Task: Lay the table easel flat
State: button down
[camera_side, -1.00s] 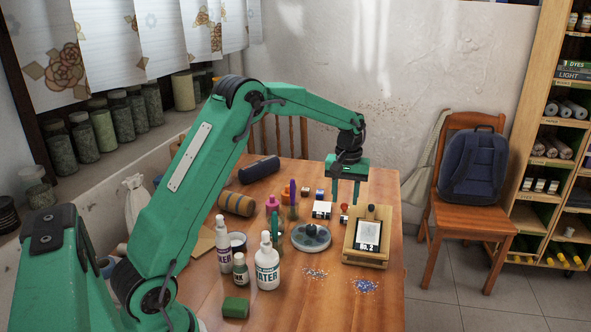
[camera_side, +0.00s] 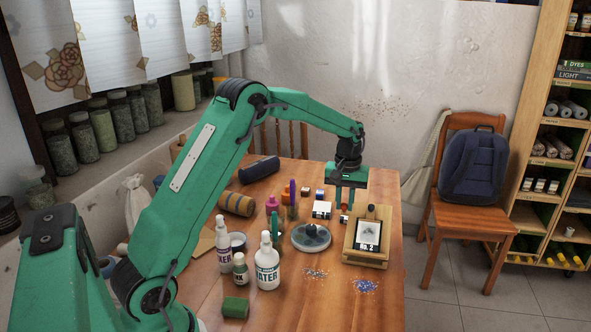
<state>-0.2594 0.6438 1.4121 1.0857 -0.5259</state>
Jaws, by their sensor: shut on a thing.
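The table easel (camera_side: 353,243) is a small wooden stand at the right of the table. It is propped up at a tilt, with a framed grey picture (camera_side: 368,235) on it. My gripper (camera_side: 345,206) points down just behind and left of the easel, apart from it as far as I can see. Its jaws are shut at the small red-knobbed stamp (camera_side: 344,219). The stamp's knob is hidden at the fingers, and only its low base shows.
A round grey palette (camera_side: 311,239) lies left of the easel. Blue bits (camera_side: 365,286) lie before the easel. The table's right edge is close to it.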

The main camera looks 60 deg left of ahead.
jog(key=shift+a+f, duration=0.1)
jog(key=shift+f, duration=0.05)
jog(key=shift+w+a+f, duration=0.45)
jog(key=shift+a+f, duration=0.05)
jog(key=shift+f, duration=0.2)
jog(key=shift+w+a+f, duration=0.45)
jog(key=shift+w+f, duration=0.05)
jog(key=shift+f, duration=0.2)
jog(key=shift+w+a+f, duration=0.45)
jog(key=shift+a+f, duration=0.05)
jog(key=shift+f, duration=0.2)
jog(key=shift+w+a+f, duration=0.2)
jog(key=shift+f, duration=0.55)
jog(key=c, duration=1.3)
grip_release()
jog(key=shift+c, duration=0.2)
jog(key=shift+d, duration=0.15)
jog(key=shift+s, duration=0.1)
